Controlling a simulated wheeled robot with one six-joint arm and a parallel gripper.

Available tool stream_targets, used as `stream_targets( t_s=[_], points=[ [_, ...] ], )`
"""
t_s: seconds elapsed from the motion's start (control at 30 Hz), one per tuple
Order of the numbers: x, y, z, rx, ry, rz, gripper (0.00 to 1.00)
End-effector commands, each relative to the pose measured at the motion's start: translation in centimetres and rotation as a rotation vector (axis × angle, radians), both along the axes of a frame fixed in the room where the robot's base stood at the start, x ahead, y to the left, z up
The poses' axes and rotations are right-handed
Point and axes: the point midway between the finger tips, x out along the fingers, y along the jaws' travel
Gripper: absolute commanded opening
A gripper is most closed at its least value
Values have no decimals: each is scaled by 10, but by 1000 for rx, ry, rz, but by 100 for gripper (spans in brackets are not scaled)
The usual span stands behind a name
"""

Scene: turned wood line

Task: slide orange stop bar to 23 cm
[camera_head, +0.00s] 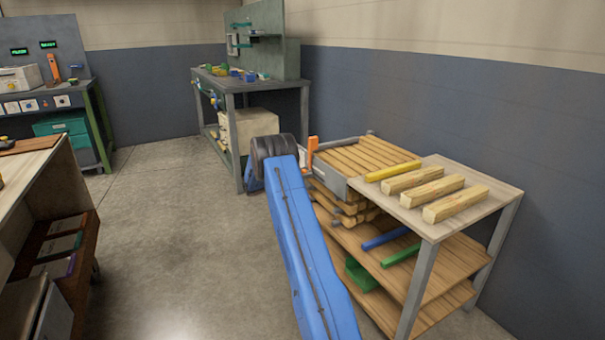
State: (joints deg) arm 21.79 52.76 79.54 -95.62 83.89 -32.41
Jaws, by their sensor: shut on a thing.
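An upright orange bar (312,150), which I take as the orange stop bar, stands at the left end of the metal rack (332,184) that holds the wooden blanks. My blue arm reaches up to it from the bottom of the picture. My gripper (305,160) is at this bar, just right of my dark wrist joint, and is shut on it. The fingertips are small and mostly hidden, so the exact grip does not show. No scale or centimetre marks can be read here.
A grey workbench (220,75) stands behind. A bench with displays (45,98) stands far left. The concrete floor (170,240) is clear.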

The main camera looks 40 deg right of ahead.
Motion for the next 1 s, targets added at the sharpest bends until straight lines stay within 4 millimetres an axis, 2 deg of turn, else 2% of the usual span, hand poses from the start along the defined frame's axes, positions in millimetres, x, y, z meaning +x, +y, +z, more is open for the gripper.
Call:
stream_targets(
  t_s=[0.2, 0.33, 0.47, 0.73, 0.77, 0.8, 0.83, 1.0],
  points=[
    [-40, 10, 0, 1, 1, -1, 0],
    [-56, 14, 0, 1, 0, -1, 0],
    [-62, 16, 0, 1, -1, 0, 0],
    [-62, 16, 0, 0, -1, 1, 0],
    [-62, 16, 0, 0, -1, 1, 31],
    [-62, 16, 0, 0, -1, 1, 41],
    [-62, 16, 0, 0, -1, 1, 44],
    [-62, 16, 0, 0, -1, 0, 44]
  ],
)
